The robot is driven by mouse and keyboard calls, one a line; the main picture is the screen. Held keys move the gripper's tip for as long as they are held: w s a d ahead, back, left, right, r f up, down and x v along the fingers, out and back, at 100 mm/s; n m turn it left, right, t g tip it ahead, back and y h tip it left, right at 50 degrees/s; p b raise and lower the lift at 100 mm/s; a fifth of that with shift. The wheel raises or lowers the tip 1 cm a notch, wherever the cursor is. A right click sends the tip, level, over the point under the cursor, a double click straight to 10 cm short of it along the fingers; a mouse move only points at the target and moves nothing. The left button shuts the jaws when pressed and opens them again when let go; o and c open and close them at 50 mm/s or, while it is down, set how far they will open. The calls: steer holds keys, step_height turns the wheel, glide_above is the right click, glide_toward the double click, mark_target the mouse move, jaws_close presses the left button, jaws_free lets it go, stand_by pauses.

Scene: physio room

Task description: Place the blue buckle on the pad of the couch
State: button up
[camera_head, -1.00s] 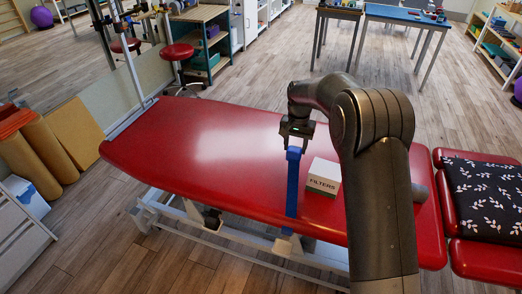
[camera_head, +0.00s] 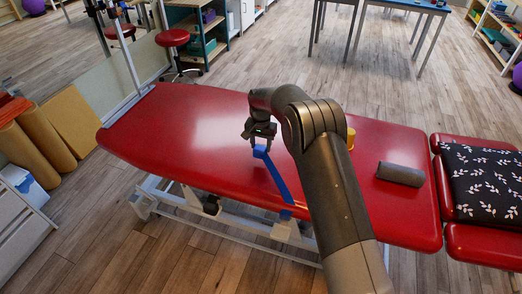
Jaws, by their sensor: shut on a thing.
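The couch (camera_head: 180,135) has a long red pad that runs across the middle of the view. My gripper (camera_head: 259,146) is over the pad and shut on the blue buckle (camera_head: 261,152), at the upper end of a blue strap. The strap (camera_head: 276,177) runs down to the right, taut and slanted, to the pad's near edge. The buckle looks close above the pad; I cannot tell whether it touches it.
A grey roll (camera_head: 400,174) lies on the pad at right. A black leaf-patterned cushion (camera_head: 485,185) lies on the red section at far right. The pad's left part is clear.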

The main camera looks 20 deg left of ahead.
mark_target(261, 146)
steer(key=shift+f, duration=1.65)
steer(key=o, duration=1)
steer(key=shift+f, duration=0.1)
step_height(261, 146, up, 12)
steer(key=shift+r, duration=0.15)
steer(key=shift+d+r, duration=0.1)
